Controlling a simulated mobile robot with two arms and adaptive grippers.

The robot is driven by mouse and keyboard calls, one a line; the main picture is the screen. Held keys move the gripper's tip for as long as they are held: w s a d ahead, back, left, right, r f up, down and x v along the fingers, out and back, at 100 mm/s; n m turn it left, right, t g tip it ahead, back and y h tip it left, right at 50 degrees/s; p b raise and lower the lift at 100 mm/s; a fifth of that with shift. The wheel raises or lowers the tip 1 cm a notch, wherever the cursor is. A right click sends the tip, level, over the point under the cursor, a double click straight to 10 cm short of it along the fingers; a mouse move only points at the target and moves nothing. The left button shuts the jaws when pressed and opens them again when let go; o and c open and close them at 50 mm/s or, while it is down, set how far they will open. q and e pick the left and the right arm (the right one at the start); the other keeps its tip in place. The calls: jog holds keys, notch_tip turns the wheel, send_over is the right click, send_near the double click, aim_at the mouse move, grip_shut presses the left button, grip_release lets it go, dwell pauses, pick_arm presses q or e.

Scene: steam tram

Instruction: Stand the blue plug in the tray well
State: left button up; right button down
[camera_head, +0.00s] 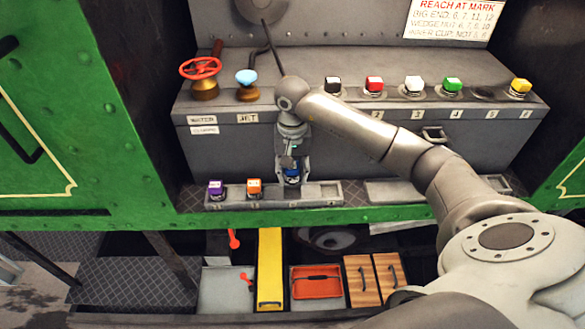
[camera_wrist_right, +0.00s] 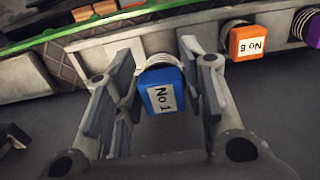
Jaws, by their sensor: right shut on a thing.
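The blue plug (camera_head: 292,174), labelled "No 1", is held upright between the fingers of my right gripper (camera_head: 292,163). The right wrist view shows the blue plug (camera_wrist_right: 163,92) between the two fingers, with its pale ribbed collar beyond the cap. The plug is at the grey tray (camera_head: 328,194), to the right of the plugs standing there. I cannot tell whether its foot is inside a well or just above it, because the gripper and cap hide the spot. My left gripper is not in view.
A purple plug (camera_head: 216,187) and an orange plug (camera_head: 254,187) stand in the tray's left wells. Black, red, white, green and yellow plugs line the grey box (camera_head: 350,135) behind. A red handwheel (camera_head: 201,68) and a light-blue knob (camera_head: 246,77) stand at its left.

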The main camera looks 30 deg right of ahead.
aim_at(293, 183)
jog(key=shift+f, duration=0.65)
jog(key=shift+f+b, duration=0.75)
jog(key=shift+f, duration=0.4)
jog(key=shift+f+b, duration=1.3)
jog(key=shift+f, duration=0.1)
jog(key=c, duration=0.8)
grip_release()
jog(key=o, duration=0.6)
jog(key=shift+r, duration=0.2)
